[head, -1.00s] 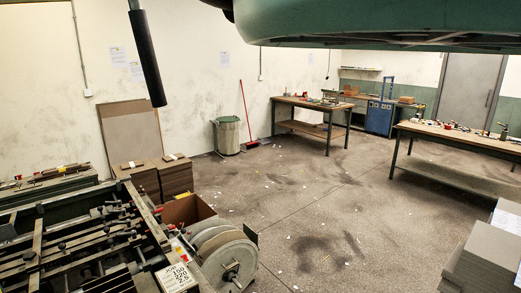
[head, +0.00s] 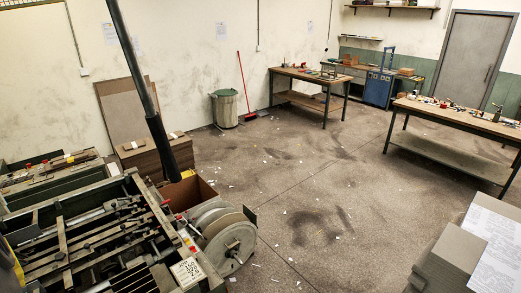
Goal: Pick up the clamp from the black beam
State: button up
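The feeder machine (head: 95,228) stands at the lower left in the head view, with several dark bars and rods across its top. Small dark fittings sit along these bars. I cannot tell which one is the clamp, or which bar is the black beam. A dark upright pole with a thick black lower end (head: 161,145) hangs in front of the machine's far edge. My gripper is not in view, so its distance from the machine is hidden.
A reel (head: 225,243) and an open cardboard box (head: 190,192) stand beside the machine. Grey board stacks (head: 452,260) stand at the lower right. Workbenches (head: 460,121) line the back and right. The middle floor (head: 295,190) is clear apart from paper scraps.

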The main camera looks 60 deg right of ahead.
aim_at(177, 243)
jog(key=k+l, duration=0.1)
jog(key=l, duration=0.35)
jog(key=k+l, duration=0.1)
jog(key=l, duration=0.4)
jog(key=k+l, duration=0.1)
jog(key=l, duration=0.35)
jog(key=k+l, duration=0.1)
jog(key=l, duration=0.4)
jog(key=i+l, duration=0.15)
jog(key=l, duration=0.25)
jog(key=i+l, duration=0.15)
jog(key=l, duration=0.2)
jog(key=i+l+u, duration=0.1)
jog(key=l, duration=0.3)
jog(key=i+l, duration=0.25)
jog(key=l, duration=0.15)
jog(key=i+l, duration=0.15)
jog(key=l, duration=0.2)
jog(key=i+l+u, duration=0.1)
jog(key=l, duration=0.3)
jog(key=i+l, duration=0.15)
jog(key=i, duration=0.3)
